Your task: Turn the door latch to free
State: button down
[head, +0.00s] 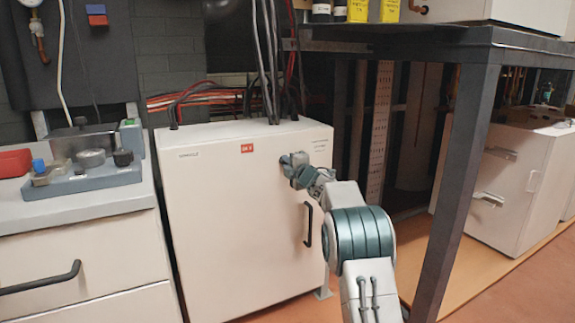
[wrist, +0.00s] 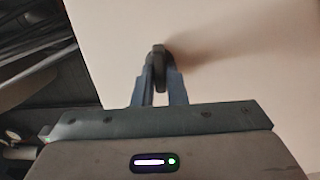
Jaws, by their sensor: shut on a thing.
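A white cabinet (head: 225,205) with a red label and a black vertical door handle (head: 308,225) stands in the middle of the head view. My gripper (head: 288,160) is at the upper right of its front, above the handle. In the wrist view, the two fingers of my gripper (wrist: 159,78) are closed on a small dark latch (wrist: 158,56) that stands out from the pale door panel (wrist: 235,50). In the head view my gripper hides the latch. The door looks closed.
A grey worktop (head: 95,205) with instruments is at the left. A dark-framed bench (head: 465,150) stands at the right, its leg close to my arm. Cables (head: 268,60) rise from the cabinet top. White units (head: 505,185) stand under the bench.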

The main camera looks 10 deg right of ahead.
jog(key=c, duration=1.5)
grip_release()
jog(key=shift+o, duration=0.2)
jog(key=p+v, duration=0.1)
jog(key=v, duration=1.3)
jog(key=shift+r+p, duration=0.1)
jog(key=shift+p, duration=0.2)
